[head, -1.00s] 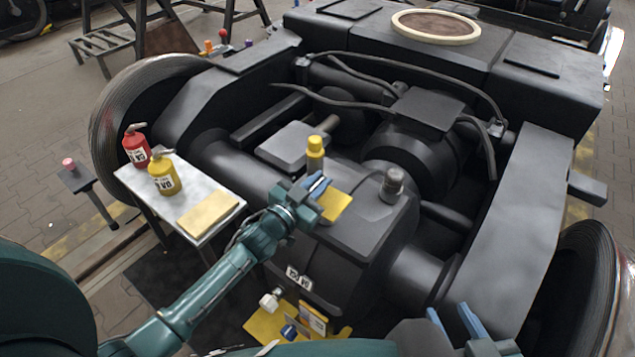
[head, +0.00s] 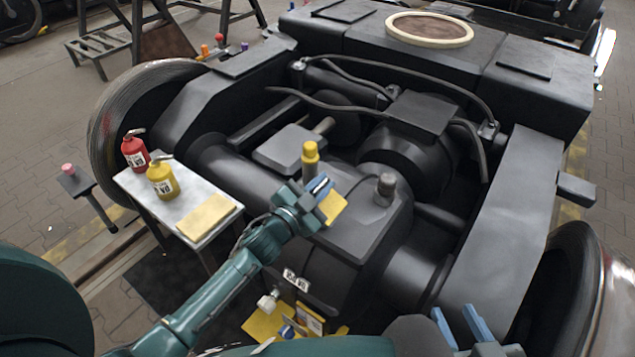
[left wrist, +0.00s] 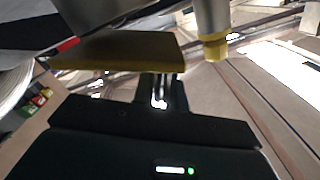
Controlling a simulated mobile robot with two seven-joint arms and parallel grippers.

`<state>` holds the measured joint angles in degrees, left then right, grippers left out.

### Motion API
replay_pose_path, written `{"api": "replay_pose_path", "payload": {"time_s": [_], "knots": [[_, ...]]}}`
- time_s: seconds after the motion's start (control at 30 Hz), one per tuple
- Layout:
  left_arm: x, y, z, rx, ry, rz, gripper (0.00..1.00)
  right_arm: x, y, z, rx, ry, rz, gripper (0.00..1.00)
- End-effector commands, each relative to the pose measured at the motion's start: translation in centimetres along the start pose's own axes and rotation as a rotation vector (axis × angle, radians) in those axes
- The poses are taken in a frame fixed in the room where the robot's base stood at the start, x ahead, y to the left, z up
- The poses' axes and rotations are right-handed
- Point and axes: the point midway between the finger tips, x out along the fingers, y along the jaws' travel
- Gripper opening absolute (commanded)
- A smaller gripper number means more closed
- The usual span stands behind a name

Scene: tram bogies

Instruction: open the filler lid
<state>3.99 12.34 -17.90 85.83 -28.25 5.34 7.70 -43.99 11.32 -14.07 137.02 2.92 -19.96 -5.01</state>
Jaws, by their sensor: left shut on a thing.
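The filler lid (head: 334,207) is a flat yellow plate on the dark gearbox housing in the head view. It looks tilted up. In the left wrist view the yellow lid (left wrist: 120,50) spans the upper left, right in front of the fingers. My left gripper (head: 318,190) is shut on the lid's edge; its fingers partly hide the lid. What lies under the lid is hidden. My right gripper (head: 460,322) is at the bottom right of the head view, blue fingers apart and empty, away from the lid.
A yellow-capped post (head: 310,157) stands close behind my left gripper; its cap (left wrist: 215,48) shows in the left wrist view. A grey knob (head: 386,187) is to the right. A side table (head: 190,217) holds a red bottle (head: 135,152) and a yellow bottle (head: 162,180).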

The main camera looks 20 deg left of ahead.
Motion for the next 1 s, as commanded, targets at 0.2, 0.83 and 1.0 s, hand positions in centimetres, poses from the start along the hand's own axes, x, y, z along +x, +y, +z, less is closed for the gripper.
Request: {"api": "replay_pose_path", "payload": {"time_s": [0.2,0.83,1.0], "knots": [[0.0,0.1,-1.4,0.208,-0.004,-0.005,0.0,-0.7,0.1,-0.9,0.022,0.01,0.007,0.36],[0.0,2.8,-3.8,0.661,-0.005,-0.005,0.0,-0.8,0.2,-0.5,0.026,0.002,0.01,0.36],[0.0,3.1,-4.0,0.709,-0.006,-0.005,0.0,-0.6,0.1,-0.8,0.023,0.009,0.006,0.36]]}}
